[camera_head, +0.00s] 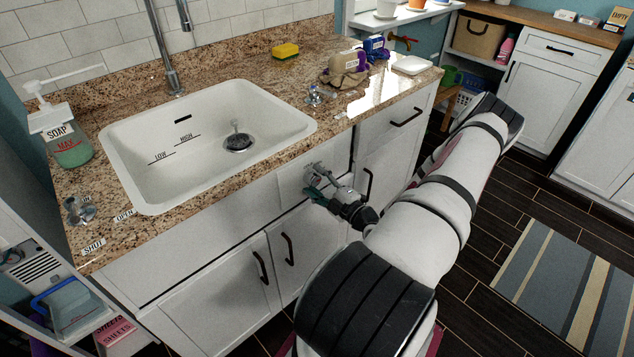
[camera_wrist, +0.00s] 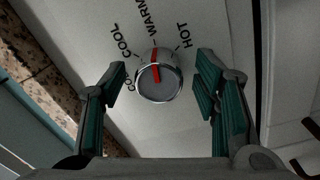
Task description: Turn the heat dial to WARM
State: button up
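The heat dial (camera_wrist: 160,82) is a round silver knob with a red pointer line, on a white panel. Its labels read COOL, WARM and HOT, with one more at lower left partly hidden behind the knob. The red line points up, roughly at the WARM mark. My gripper (camera_wrist: 161,77) is open, with one green-padded finger on each side of the dial and a visible gap to both. In the head view my gripper (camera_head: 318,190) is at the cabinet front below the sink, and the dial (camera_head: 314,169) is partly hidden by it.
The granite counter (camera_head: 220,190) with the white sink (camera_head: 160,125) overhangs the panel. Cabinet doors with black handles (camera_head: 289,249) are below. A soap bottle (camera_head: 70,140) stands at left. Open floor with a striped rug (camera_head: 560,285) lies to the right.

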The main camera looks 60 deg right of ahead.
jog(key=v, duration=1.2)
dwell(0.5)
